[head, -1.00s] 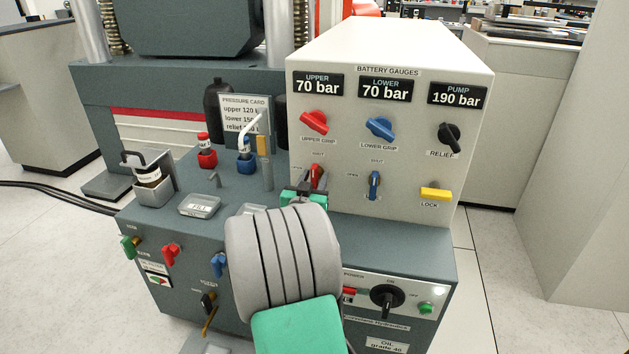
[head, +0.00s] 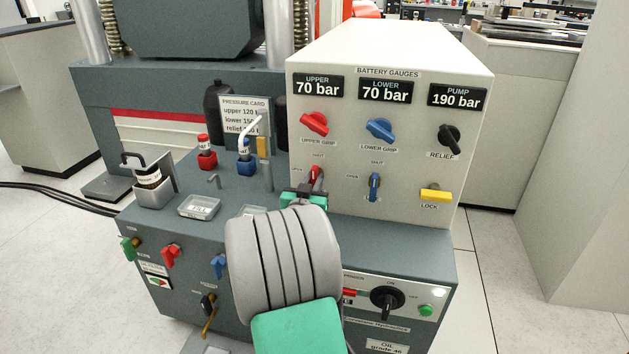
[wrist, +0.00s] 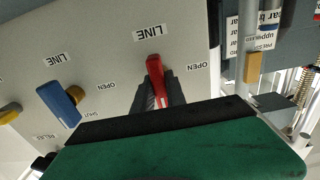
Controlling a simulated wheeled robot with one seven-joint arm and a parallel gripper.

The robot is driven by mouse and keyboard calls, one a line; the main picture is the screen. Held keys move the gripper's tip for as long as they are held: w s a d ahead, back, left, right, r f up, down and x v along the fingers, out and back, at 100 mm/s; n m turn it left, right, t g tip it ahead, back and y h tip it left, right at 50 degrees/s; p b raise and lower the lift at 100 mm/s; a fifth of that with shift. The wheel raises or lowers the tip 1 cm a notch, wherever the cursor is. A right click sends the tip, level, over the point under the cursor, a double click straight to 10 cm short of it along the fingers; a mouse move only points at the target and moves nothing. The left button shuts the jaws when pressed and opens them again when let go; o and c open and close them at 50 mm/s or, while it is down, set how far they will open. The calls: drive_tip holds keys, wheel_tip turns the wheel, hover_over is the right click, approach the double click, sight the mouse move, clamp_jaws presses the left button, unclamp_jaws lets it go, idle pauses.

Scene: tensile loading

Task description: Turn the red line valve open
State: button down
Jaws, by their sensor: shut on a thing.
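The red line valve (head: 316,174) is a small red lever on the front of the cream gauge box. It stands close to upright, its tip just below the SHUT label, with OPEN to its left. My gripper (head: 308,188) is at the lever, its jaws shut on it. In the wrist view the red lever (wrist: 156,76) rises between the dark fingers (wrist: 160,96) of my gripper, under an upside-down LINE label. An OPEN label (wrist: 197,67) lies to its right there. The lower part of the lever and its pivot are hidden by the gripper.
The blue line valve (head: 374,184) stands upright to the right, near the yellow LOCK handle (head: 435,195). The red upper-grip knob (head: 314,124) is above the gripper. The pressure card (head: 243,115) and a yellow-topped post (head: 264,150) stand close on the left.

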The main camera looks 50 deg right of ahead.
drive_tip(key=shift+n, duration=0.4)
drive_tip(key=n+p, duration=0.1)
drive_tip(key=n, duration=0.2)
drive_tip(key=shift+n, duration=0.4)
drive_tip(key=n+p, duration=0.2)
drive_tip(key=n, duration=0.2)
drive_tip(key=shift+r+n+p, duration=0.1)
drive_tip(key=shift+n+p, duration=0.2)
drive_tip(key=shift+p, duration=0.05)
drive_tip(key=n+p, duration=0.3)
drive_tip(key=n, duration=0.2)
drive_tip(key=shift+w, duration=0.1)
drive_tip(key=shift+n+p, duration=1.15)
drive_tip(key=shift+n, duration=0.65)
drive_tip(key=c, duration=1.4)
unclamp_jaws()
drive_tip(key=shift+o, duration=0.2)
